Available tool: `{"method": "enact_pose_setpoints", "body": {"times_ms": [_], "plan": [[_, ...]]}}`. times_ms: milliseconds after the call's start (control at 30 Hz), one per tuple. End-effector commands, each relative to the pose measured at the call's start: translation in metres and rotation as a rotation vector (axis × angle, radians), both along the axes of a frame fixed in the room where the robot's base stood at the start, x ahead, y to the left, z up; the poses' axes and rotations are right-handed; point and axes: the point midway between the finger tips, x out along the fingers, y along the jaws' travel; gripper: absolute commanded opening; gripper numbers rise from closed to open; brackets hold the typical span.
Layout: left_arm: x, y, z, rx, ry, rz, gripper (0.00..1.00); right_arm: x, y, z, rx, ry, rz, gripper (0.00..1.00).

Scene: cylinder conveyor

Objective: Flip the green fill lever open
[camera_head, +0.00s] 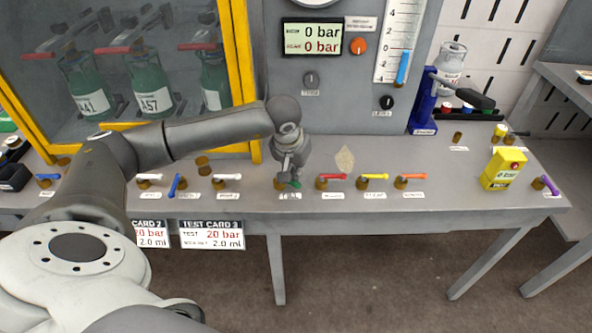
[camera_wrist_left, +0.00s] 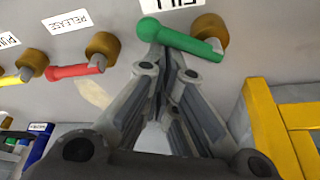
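The green fill lever (camera_wrist_left: 180,38) crosses the top of the left wrist view, running from its round knob to a brass valve body (camera_wrist_left: 210,28). Part of a FILL label (camera_wrist_left: 178,2) shows above it. In the head view the green lever (camera_head: 295,184) is mostly hidden by my left gripper (camera_head: 288,178), which points down at it from above. In the left wrist view the left gripper's fingers (camera_wrist_left: 165,58) are close together, with their tips right at the lever's edge. I cannot tell whether they touch it. My right gripper is out of view.
A red lever (camera_head: 332,177), yellow lever (camera_head: 375,177) and orange lever (camera_head: 411,177) stand right of the fill valve. White levers (camera_head: 228,177) and a blue lever (camera_head: 174,185) are to its left. A yellow box (camera_head: 503,168) sits further right. The gauge panel (camera_head: 310,90) rises behind.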

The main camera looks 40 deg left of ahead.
Motion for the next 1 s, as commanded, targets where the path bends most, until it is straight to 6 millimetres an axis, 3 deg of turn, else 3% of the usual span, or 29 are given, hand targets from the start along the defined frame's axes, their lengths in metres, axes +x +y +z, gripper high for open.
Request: {"method": "enact_pose_setpoints", "body": {"times_ms": [767,1000], "plan": [[-0.003,-0.003,0.001,-0.001,0.002,0.001,0.00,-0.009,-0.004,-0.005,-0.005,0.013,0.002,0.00],[-0.012,-0.004,0.033,0.001,-0.004,0.000,0.00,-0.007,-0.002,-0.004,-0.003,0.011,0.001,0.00]]}}
